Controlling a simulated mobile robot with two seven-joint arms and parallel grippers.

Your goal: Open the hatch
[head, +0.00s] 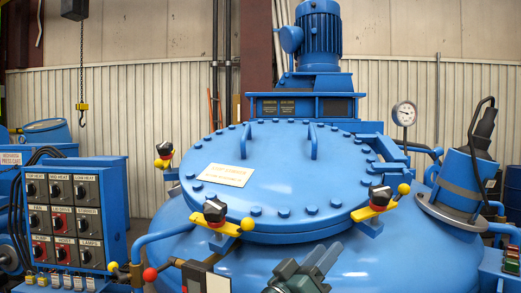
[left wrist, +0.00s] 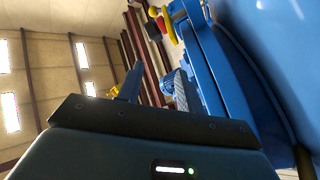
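The hatch (head: 275,165) is a large round blue lid with bolts around its rim, two bar handles on top and a pale label. It lies shut on the blue vessel (head: 400,255). Clamps with black knobs and yellow levers sit at its rim: front left (head: 222,217), right (head: 380,202) and far left (head: 164,156). My left gripper (head: 325,257) is in front of the hatch's near edge, its fingers apart with nothing between them. In the left wrist view the fingers (left wrist: 155,90) also show a gap. My right gripper is not in view.
A control panel (head: 62,210) with several knobs stands at left. A motor (head: 318,38) and a gauge (head: 404,114) rise behind the hatch. A blue cylinder (head: 460,180) stands at right. A lever with a red ball (head: 150,274) is at the front left. A hook (head: 83,115) hangs at the back.

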